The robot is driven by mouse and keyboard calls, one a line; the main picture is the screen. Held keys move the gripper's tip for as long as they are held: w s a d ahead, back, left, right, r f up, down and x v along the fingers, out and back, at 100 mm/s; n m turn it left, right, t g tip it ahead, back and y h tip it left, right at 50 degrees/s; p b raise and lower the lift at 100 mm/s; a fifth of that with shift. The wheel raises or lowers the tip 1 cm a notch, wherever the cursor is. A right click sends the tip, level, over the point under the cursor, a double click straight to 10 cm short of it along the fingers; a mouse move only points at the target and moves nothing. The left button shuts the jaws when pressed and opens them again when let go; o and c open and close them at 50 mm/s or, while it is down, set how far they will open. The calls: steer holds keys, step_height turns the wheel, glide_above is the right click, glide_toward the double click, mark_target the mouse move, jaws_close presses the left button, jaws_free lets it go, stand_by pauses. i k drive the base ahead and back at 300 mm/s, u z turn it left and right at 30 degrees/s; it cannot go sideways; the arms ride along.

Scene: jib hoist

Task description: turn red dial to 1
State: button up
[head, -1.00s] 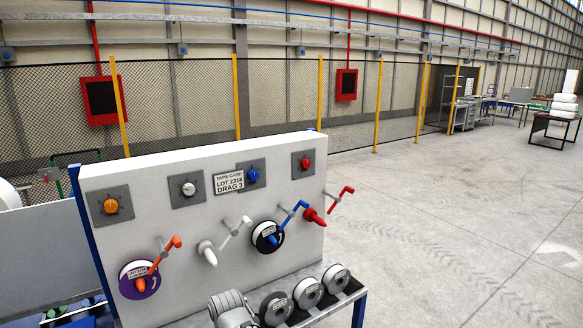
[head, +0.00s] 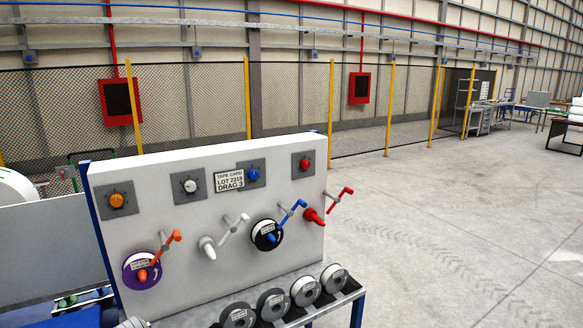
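The red dial (head: 305,163) sits on a small dark grey plate at the upper right of the upright white panel (head: 185,265). Its scale is too small to read. In the same row are a blue dial (head: 253,174), a white dial (head: 190,186) and an orange dial (head: 117,200). A card (head: 229,180) between the white and blue dials reads "TAPE CARD LOT 2318 DRAG 3". My gripper is not clearly in view; only a small grey part shows at the bottom edge.
Below the dials are orange, white, blue and red cranks (head: 341,198). A purple reel (head: 141,270) and a black-rimmed reel (head: 266,235) hang on the panel. Several spools (head: 304,291) stand on a front shelf. The floor (head: 450,230) to the right is clear.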

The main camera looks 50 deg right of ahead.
mark_target(305, 164)
steer(key=u, duration=0.15)
steer(key=k, duration=1.05)
steer(key=z, duration=1.45)
steer(key=i, duration=0.8)
steer(key=z, duration=0.05)
